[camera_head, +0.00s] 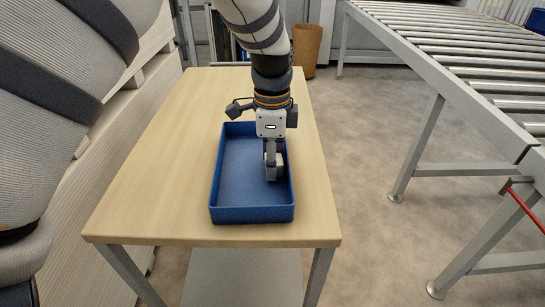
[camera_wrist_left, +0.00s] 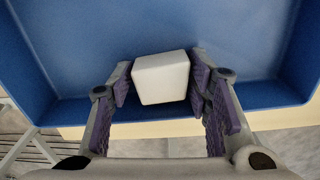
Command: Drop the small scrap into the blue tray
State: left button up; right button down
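The small scrap (camera_wrist_left: 162,78) is a pale, whitish block in the left wrist view. My right gripper is not in view.
The tray stands on a light wooden table (camera_head: 150,165) with bare top to its left and front. A roller conveyor (camera_head: 450,55) stands at the right, with open floor between. A brown bin (camera_head: 305,50) is behind the table.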

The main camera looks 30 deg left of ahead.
pick_arm(q)
jog(key=shift+o, duration=0.5)
jog(key=shift+r, duration=0.1)
notch_tip(320, 180, up, 12)
jog(key=shift+p, duration=0.35)
